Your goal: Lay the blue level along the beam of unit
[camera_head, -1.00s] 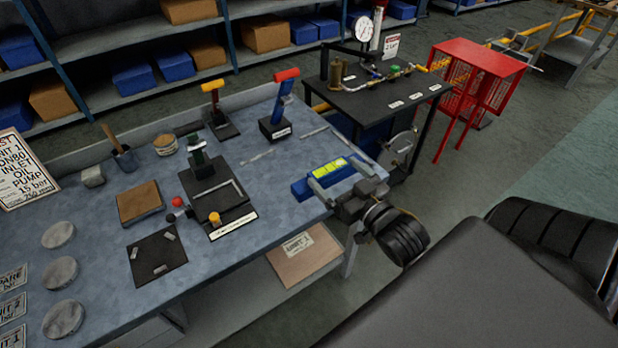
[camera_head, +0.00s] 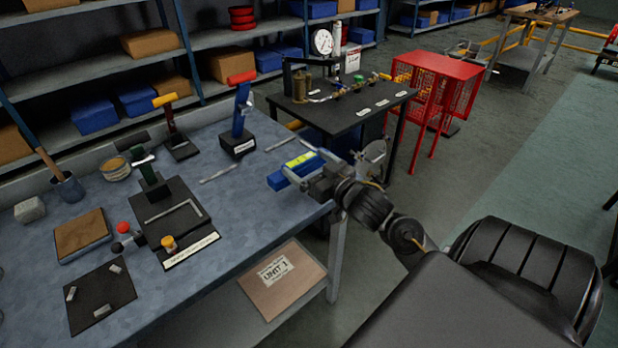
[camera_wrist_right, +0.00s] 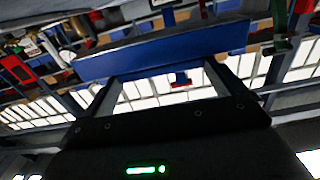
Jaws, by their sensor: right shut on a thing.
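The blue level (camera_head: 283,178) has a yellow-green vial window on top. My right gripper (camera_head: 308,172) is shut on it and holds it over the right end of the bench top in the head view. In the right wrist view the level (camera_wrist_right: 165,57) lies across the two fingers of my right gripper (camera_wrist_right: 162,84), slightly tilted in the picture. I cannot make out a beam of a unit for certain in either view. My left gripper is not in view.
The grey-blue bench (camera_head: 233,205) bears a black fixture plate (camera_head: 185,218) and tools on upright stands. A black table (camera_head: 375,117) with a gauge (camera_head: 322,41) stands behind, beside a red mesh cage (camera_head: 440,75). Open floor (camera_head: 530,150) lies to the right.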

